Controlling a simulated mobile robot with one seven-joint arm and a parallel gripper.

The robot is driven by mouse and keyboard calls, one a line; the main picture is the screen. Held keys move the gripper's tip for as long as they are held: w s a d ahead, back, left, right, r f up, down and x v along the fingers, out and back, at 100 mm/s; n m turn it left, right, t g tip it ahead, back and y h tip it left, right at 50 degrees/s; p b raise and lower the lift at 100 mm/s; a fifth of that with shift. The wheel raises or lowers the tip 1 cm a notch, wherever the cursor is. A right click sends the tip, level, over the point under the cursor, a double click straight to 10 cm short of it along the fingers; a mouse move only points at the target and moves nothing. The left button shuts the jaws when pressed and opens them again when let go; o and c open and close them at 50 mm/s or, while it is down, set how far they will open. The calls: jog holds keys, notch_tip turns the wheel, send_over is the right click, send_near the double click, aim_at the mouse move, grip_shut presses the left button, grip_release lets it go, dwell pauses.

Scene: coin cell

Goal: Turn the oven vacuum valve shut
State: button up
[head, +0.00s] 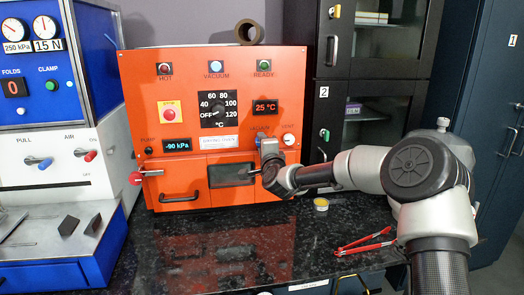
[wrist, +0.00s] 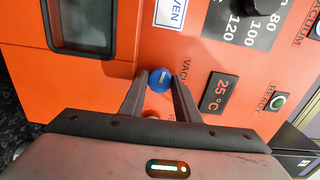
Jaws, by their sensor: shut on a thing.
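The orange oven (head: 184,77) stands on the dark counter in the head view. Its vacuum valve is a small round blue knob (wrist: 161,80) with a pale mark on its face, beside a "VACUUM" label in the wrist view. My gripper (wrist: 158,86) is shut on this knob, one finger on each side. In the head view my gripper (head: 269,150) is at the oven's front, left of the white vent knob (head: 289,140), and mostly hides the blue knob.
A red-handled latch (head: 137,178) and a dark door handle (head: 181,197) stick out from the oven front. A small yellow tin (head: 321,204) and red tongs (head: 365,242) lie on the counter to the right. A black cabinet (head: 360,75) stands behind.

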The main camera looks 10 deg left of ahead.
jog(key=shift+n+b, duration=0.55)
jog(key=shift+n, duration=0.35)
jog(key=o, duration=1)
jog(key=shift+o, duration=0.2)
